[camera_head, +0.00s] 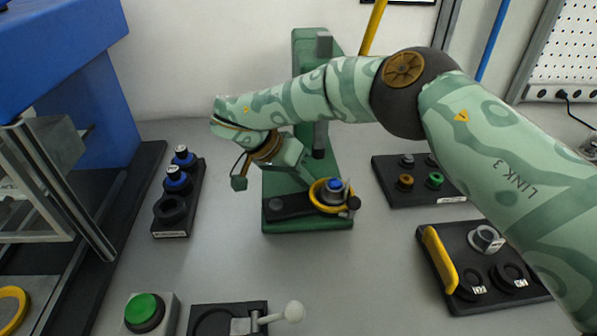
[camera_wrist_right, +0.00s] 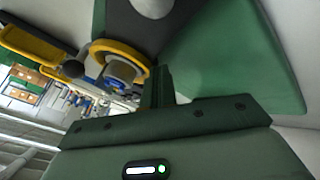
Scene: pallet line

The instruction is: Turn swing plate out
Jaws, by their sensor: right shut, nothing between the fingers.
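My right gripper (camera_head: 312,184) is shut and empty, just above and left of the ring; contact cannot be told. In the right wrist view, the shut fingers (camera_wrist_right: 161,88) are beside the yellow ring (camera_wrist_right: 118,52), and the knob (camera_wrist_right: 73,69) is farther left. My left gripper is out of view.
The green press stand (camera_head: 303,50) rises behind my right wrist. A black rack (camera_head: 172,222) with blue-topped parts stands left. Dark trays (camera_head: 392,190) and (camera_head: 468,300) lie right. A green button (camera_head: 145,310) and a white-knobbed lever (camera_head: 292,312) are in front. Bare grey table separates them.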

